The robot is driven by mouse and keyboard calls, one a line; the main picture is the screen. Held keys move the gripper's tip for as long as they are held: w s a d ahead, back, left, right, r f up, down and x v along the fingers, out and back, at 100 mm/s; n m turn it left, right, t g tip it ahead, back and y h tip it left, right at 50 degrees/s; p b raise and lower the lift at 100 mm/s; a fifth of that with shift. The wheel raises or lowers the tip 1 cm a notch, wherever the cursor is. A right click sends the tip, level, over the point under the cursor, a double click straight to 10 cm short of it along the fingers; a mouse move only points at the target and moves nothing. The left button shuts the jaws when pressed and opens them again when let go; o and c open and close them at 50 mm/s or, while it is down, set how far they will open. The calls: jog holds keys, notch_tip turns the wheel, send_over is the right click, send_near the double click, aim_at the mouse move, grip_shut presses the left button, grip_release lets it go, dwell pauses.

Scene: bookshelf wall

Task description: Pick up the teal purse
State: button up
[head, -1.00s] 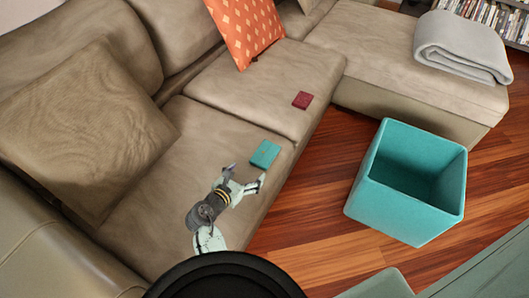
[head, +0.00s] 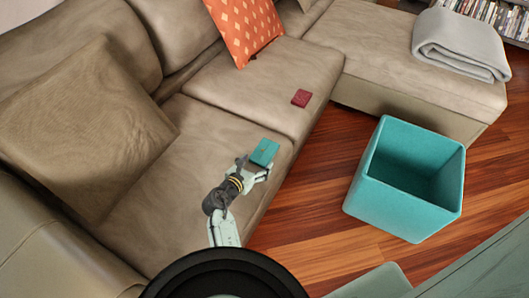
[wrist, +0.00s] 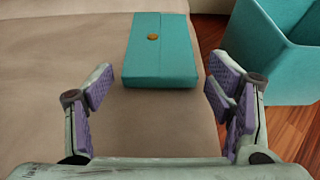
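The teal purse (head: 264,151) lies flat on the front part of the sofa seat. In the wrist view the purse (wrist: 161,58) is a flat teal rectangle with a small round gold clasp, straight ahead of my gripper. My gripper (wrist: 159,92) is open and empty. Its purple-padded fingers stand wide on the left and right, and the purse's near edge lies just beyond or between the fingertips. In the head view my gripper (head: 256,171) is at the purse's near side. Whether it touches the purse cannot be told.
A teal open bin (head: 405,215) stands on the wooden floor right of the sofa. A dark red item (head: 301,97) lies farther along the seat. An orange cushion (head: 243,28), a brown cushion (head: 90,130) and a folded grey blanket (head: 460,43) rest on the sofa.

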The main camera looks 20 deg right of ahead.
jog(key=c, duration=1)
